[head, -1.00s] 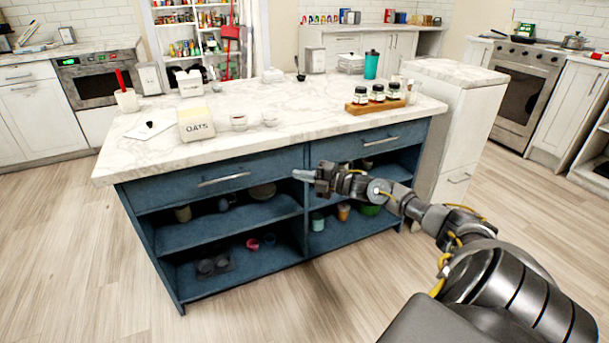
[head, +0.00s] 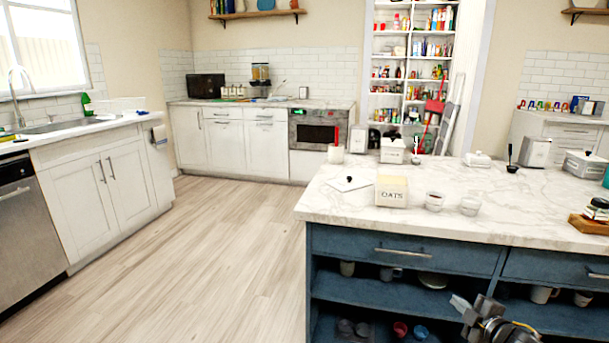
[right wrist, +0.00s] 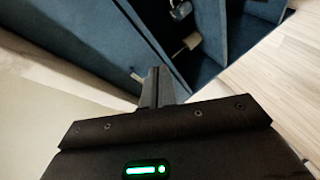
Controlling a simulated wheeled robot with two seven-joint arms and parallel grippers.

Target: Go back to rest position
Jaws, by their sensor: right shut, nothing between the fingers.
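My right gripper (head: 466,309) is at the lower right of the head view, in front of the blue island's open shelves. It is shut and empty, with its fingers pointing up and to the left. In the right wrist view its closed fingers (right wrist: 157,88) show at the middle, with the blue shelving (right wrist: 95,40) beyond them. It appears apart from the island. My left gripper is in neither view.
White sink cabinets (head: 100,185) stand farther left.

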